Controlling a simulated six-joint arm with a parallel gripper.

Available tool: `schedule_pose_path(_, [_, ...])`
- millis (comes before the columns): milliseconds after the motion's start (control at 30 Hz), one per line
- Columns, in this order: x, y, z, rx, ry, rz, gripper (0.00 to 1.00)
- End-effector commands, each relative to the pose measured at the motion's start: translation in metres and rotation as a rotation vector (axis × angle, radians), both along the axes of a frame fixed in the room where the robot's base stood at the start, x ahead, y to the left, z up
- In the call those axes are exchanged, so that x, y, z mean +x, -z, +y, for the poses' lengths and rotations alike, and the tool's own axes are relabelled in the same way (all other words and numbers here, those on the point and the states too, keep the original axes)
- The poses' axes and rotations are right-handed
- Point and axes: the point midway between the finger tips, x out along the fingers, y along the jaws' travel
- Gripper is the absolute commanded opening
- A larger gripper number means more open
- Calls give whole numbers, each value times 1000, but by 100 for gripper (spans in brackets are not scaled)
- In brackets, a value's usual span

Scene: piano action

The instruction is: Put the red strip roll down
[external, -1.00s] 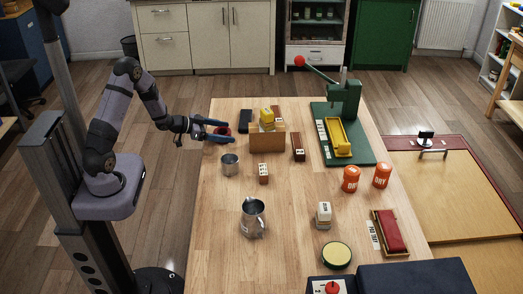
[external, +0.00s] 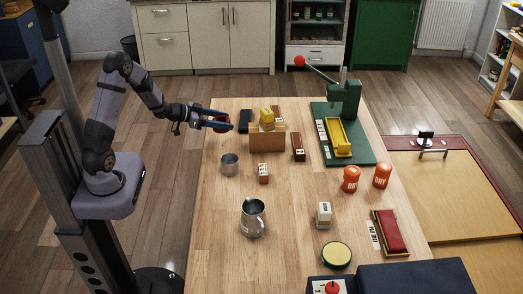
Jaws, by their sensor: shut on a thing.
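My gripper (external: 229,120) is at the far left part of the wooden table, its two dark blue fingers pointing right. The red strip roll (external: 220,126) shows as a small dark red round shape between the fingers, partly hidden by them. My gripper is shut on the roll. The roll is close to the table top; I cannot tell whether it touches it.
A black block (external: 245,120) and a wooden box (external: 267,142) with yellow pieces stand just right of my gripper. A metal cup (external: 229,164) stands nearer the camera. A green press (external: 345,105) is at the back right. The table's left front is clear.

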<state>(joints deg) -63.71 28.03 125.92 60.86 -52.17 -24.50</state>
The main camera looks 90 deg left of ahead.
Motion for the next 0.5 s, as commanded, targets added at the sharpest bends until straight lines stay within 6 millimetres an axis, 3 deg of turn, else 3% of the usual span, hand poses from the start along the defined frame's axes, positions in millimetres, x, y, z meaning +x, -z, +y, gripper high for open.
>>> schedule_pose_path(33, [0,-12,1,5,0,-2,30])
schedule_pose_path(200, [0,-34,0,2,0,0,30])
schedule_pose_path(500, [0,-45,0,0,0,1,30])
